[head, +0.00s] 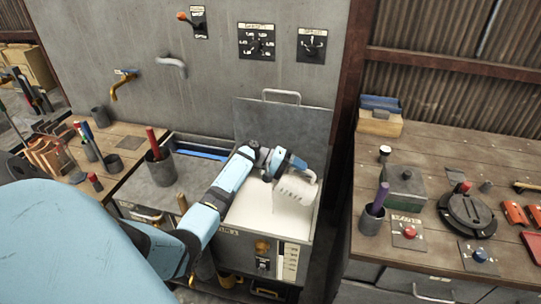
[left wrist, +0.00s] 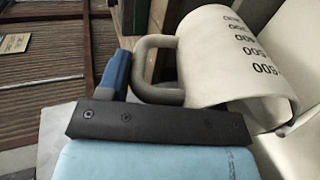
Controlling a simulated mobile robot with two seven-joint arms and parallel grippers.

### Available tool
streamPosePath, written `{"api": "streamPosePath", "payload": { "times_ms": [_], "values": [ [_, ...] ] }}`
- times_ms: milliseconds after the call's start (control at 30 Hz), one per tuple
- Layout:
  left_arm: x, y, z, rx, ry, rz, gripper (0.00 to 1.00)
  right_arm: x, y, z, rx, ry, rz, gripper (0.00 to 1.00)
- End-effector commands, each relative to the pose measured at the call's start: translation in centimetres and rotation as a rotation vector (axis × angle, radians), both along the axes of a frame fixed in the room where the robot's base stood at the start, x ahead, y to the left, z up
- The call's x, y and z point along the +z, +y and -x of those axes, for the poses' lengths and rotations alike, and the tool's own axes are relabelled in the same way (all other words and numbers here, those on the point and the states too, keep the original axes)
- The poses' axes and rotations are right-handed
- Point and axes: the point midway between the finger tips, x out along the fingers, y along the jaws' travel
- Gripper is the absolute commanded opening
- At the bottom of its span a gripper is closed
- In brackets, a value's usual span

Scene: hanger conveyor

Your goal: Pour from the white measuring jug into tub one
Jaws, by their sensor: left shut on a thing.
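The white measuring jug (head: 296,188) is held above a pale, full-looking tub (head: 250,212) with a raised grey lid (head: 285,122); I take it as tub one, though its label is too small to read surely. My left gripper (head: 287,164) is shut on the jug's handle. In the left wrist view the jug (left wrist: 225,60) is tipped well over, its dark numbers showing, with its grey handle (left wrist: 146,62) at my left gripper (left wrist: 130,78). Pale material shows below the jug; I cannot tell whether it is flowing. My right gripper is not in view.
A grey cup with a red stick (head: 160,168) stands left of the tub. A wooden bench (head: 440,160) on the right holds a green box (head: 403,186), a purple-stick cup (head: 374,215) and buttons. A wall with taps and dials (head: 257,42) stands behind.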

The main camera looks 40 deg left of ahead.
Motion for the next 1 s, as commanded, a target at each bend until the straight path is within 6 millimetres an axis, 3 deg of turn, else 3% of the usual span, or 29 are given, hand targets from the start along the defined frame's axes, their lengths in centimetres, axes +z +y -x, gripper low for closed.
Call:
{"api": "streamPosePath", "payload": {
  "times_ms": [1000],
  "values": [
    [-0.6,0.8,0.4,0.001,-0.049,0.086,0.04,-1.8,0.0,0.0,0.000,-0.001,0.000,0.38]
  ]
}}
